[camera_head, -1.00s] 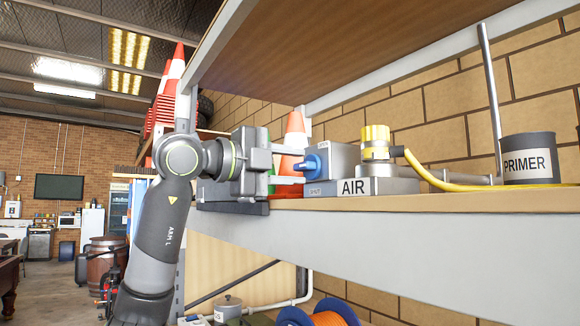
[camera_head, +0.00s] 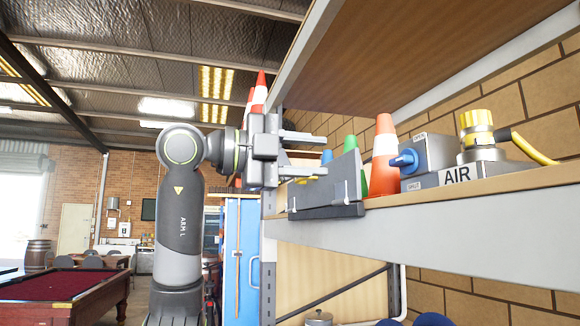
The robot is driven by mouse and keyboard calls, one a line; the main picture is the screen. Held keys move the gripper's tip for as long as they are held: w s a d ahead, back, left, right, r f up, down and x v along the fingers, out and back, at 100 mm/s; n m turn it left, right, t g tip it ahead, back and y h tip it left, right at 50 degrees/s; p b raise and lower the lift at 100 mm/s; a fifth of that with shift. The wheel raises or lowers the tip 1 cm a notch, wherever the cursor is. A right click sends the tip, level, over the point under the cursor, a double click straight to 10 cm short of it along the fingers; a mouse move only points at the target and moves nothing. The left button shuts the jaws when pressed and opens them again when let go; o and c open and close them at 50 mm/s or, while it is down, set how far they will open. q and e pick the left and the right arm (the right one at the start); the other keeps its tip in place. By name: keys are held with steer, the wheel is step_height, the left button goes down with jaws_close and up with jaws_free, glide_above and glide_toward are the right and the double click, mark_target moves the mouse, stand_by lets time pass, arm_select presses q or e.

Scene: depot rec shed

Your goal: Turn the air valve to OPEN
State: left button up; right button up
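The air valve is a grey box (camera_head: 430,152) with a blue handle (camera_head: 404,160) on its left face. It stands on a grey base with a white AIR label (camera_head: 457,175) on the shelf. A small OPEN mark is above the handle and a SHUT mark below it. The handle's exact angle is hard to tell. My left gripper (camera_head: 312,155) is left of the valve, its two fingers apart, one above the other, pointing right. It is open and apart from the handle, with nothing visibly held. My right gripper is out of view.
A dark grey tray-like piece (camera_head: 325,195) is at the shelf edge below my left gripper. An orange-and-white cone (camera_head: 384,158) and a green cone (camera_head: 352,163) stand left of and behind the valve. A yellow-topped fitting (camera_head: 477,127) with a yellow hose is to its right. The upper shelf (camera_head: 420,50) overhangs.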

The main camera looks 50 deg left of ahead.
arm_select(q)
steer(key=v, duration=0.3)
steer(key=shift+s, duration=0.1)
stand_by(0.6)
